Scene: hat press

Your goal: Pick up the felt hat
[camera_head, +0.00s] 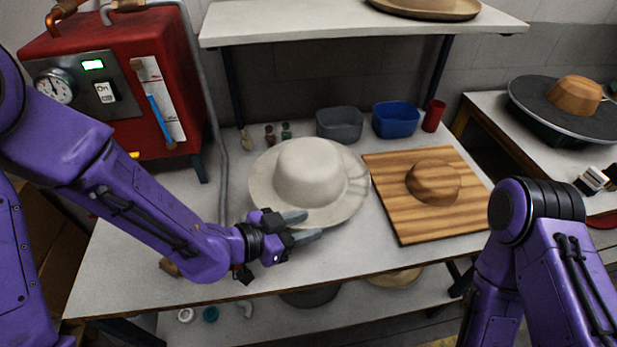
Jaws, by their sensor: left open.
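The felt hat (309,165) is off-white with a rounded crown and a wide brim. It lies brim-down on the white table, left of the wooden board. My left gripper (300,226) is open at the hat's near brim edge, with its fingers pointing right. One finger overlaps the brim in the picture; I cannot tell whether the brim is between the fingers. The fingers hide a small part of the near brim. My right arm (530,260) shows at the lower right, but its gripper is not in view.
A striped wooden board (425,215) with a wooden hat block (433,182) lies right of the hat. A grey bin (340,124), a blue bin (396,120) and a red cup (433,115) stand behind.

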